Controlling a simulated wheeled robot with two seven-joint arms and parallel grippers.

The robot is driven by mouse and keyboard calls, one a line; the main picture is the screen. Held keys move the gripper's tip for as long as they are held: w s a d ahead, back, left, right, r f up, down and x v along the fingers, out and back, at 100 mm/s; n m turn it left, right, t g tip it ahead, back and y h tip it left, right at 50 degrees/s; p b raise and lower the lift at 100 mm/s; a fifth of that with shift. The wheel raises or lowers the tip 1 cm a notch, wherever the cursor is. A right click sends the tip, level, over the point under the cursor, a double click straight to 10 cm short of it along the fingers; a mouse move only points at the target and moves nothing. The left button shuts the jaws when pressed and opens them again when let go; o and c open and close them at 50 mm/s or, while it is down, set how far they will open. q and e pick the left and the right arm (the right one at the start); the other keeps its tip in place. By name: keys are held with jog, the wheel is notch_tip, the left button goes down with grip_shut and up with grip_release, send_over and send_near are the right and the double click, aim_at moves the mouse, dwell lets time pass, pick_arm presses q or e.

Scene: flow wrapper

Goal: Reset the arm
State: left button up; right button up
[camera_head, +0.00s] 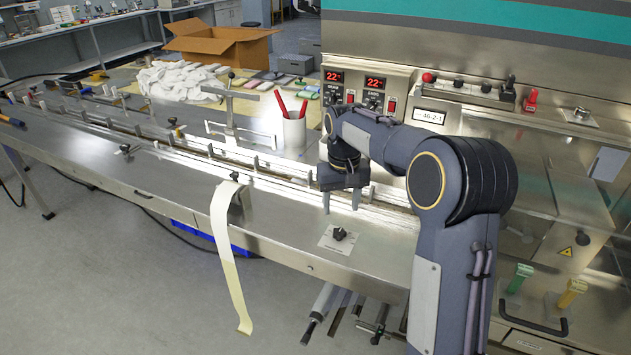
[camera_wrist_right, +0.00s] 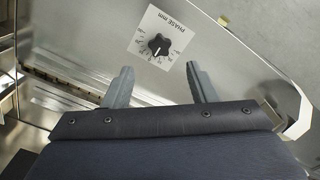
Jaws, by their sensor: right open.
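My right arm (camera_head: 450,185) comes in from the lower right and bends over the flow wrapper's steel table (camera_head: 290,225). Its right gripper (camera_head: 341,203) points down, above the table near the infeed channel (camera_head: 270,172). In the right wrist view the right gripper (camera_wrist_right: 160,88) has its two grey fingers apart with nothing between them. A black phase knob (camera_head: 339,234) on a white plate is just in front of the gripper; in the right wrist view the knob (camera_wrist_right: 158,45) lies beyond the fingertips, apart from them. My left gripper is not in view.
A cream film strip (camera_head: 226,255) hangs over the table's front edge. A white cup with red-handled tools (camera_head: 294,132), a cardboard box (camera_head: 220,45) and a white cloth pile (camera_head: 180,80) stand behind. The machine's control panel (camera_head: 365,90) rises close behind my right arm.

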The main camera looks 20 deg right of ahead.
jog(key=shift+s, duration=0.1)
jog(key=s+a+r+t+y, duration=0.2)
jog(key=s+a, duration=0.2)
jog(key=s, duration=0.7)
jog(key=s+a+r+t+y, duration=0.1)
jog(key=s+a+r+t, duration=0.15)
jog(key=s, duration=0.75)
jog(key=s+a+f+n+t, duration=0.1)
jog(key=s+a+f, duration=0.3)
jog(key=s, duration=0.3)
jog(key=shift+s+a+y, duration=0.4)
jog(key=shift+a, duration=0.15)
